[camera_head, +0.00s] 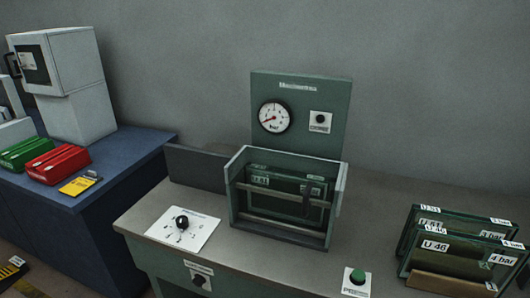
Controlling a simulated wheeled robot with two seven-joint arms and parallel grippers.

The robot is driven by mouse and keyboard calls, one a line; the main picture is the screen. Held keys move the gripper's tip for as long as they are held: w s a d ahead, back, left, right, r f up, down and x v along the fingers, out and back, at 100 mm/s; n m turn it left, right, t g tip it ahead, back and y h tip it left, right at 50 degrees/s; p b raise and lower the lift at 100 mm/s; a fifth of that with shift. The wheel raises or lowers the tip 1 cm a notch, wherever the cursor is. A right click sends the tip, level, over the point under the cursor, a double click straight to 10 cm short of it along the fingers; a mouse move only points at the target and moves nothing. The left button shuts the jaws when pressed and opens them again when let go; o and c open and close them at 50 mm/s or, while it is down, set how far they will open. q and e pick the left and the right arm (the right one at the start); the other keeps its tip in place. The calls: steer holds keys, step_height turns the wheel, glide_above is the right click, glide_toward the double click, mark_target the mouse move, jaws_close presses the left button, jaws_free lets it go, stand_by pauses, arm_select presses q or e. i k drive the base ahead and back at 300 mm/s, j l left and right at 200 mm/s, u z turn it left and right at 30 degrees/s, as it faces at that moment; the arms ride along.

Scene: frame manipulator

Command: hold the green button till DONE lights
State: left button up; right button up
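The green button (358,275) sits on a white plate near the front edge of the green-grey bench, and its label seems to read PRESS. Nothing touches it. A small dark round lamp or knob (320,118) sits on a white plate on the upright green panel; the label under it is too small to read surely, and it looks unlit. Beside it is a round white gauge (274,116) with a red needle pointing to the lower left. Below the panel, an open-fronted frame (283,232) holds a glass pane (285,190) behind a bar. Neither gripper is in view.
A black knob (181,222) on a white plate and another front knob (198,280) are left of the frame. Labelled panes (436,245) stand in a wooden rack at right. A blue cabinet (120,160) at left bears green and red boxes and a white machine.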

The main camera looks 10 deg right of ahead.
mark_target(359, 275)
steer(key=l+z, duration=0.15)
steer(key=z, duration=0.95)
